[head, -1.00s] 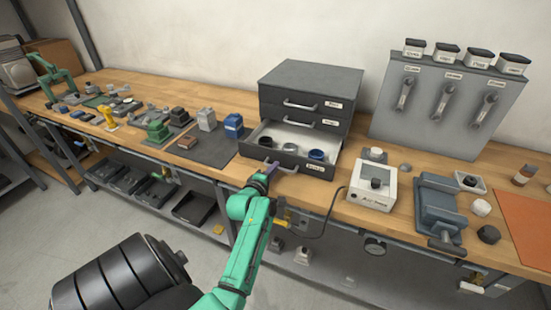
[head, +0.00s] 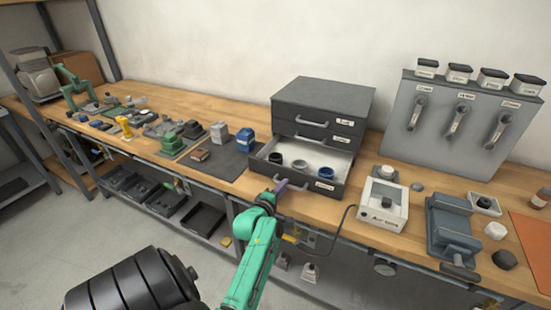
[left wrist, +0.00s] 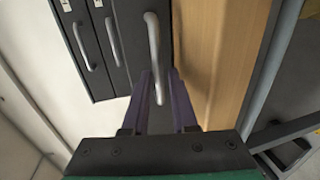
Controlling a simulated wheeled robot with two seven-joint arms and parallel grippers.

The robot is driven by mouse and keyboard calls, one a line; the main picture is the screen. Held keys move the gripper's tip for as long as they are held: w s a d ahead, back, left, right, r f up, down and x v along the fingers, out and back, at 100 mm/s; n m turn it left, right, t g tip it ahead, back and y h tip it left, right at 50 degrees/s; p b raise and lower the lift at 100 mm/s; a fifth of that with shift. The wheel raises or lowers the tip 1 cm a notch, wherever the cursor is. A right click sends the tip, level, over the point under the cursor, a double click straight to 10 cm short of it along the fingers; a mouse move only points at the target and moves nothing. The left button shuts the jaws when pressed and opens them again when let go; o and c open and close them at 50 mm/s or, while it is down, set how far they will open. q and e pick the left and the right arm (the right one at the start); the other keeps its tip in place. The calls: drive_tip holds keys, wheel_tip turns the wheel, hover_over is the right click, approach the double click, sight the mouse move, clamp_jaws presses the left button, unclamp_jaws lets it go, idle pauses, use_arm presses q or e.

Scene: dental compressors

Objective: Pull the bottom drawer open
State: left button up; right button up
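The dark grey cabinet (head: 322,92) stands on the workbench against the wall. Its bottom drawer (head: 325,187) is pulled out, its pale inside and several small cups showing; the upper drawers are closed. My left gripper (head: 281,187) is at the left part of the bottom drawer's bar handle (head: 296,190). In the left wrist view the handle (left wrist: 155,50) runs between the two purple fingers of my left gripper (left wrist: 160,80), which are closed about it. My right gripper is not in view.
A white box (head: 381,203) and a blue-grey vise-like device (head: 452,230) stand right of the drawer. A blue block (head: 245,140) stands on a dark mat to its left. Open floor (head: 120,245) shows before the bench.

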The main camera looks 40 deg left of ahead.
use_arm(q)
drive_tip(key=p+v, duration=0.7)
drive_tip(key=v, duration=0.7)
drive_tip(key=shift+w, duration=0.1)
